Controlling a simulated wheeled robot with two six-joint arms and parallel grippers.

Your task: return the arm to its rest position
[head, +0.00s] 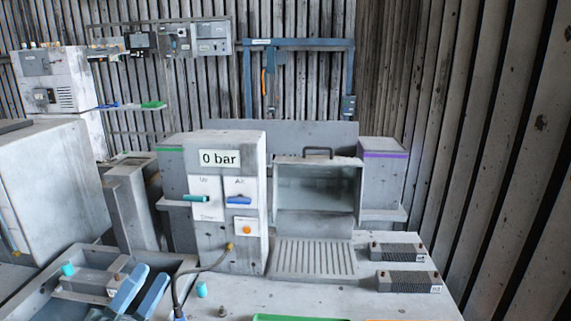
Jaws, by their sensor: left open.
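My left gripper (141,291) is at the lower left of the head view. Its two blue fingers are spread apart, and no object shows between them. It appears in front of a grey tray (182,266) that holds a grey block (92,281) with a cyan cap at one end. I cannot tell whether the fingers touch the block or the tray. My right gripper is not in view.
A grey control unit (228,262) reads "0 bar", with a hose at its front. Beside it stands a chamber (314,225) with a ribbed plate. Two finned blocks (397,251) (408,281) lie at right. A small cyan-topped piece (201,290) stands near my gripper.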

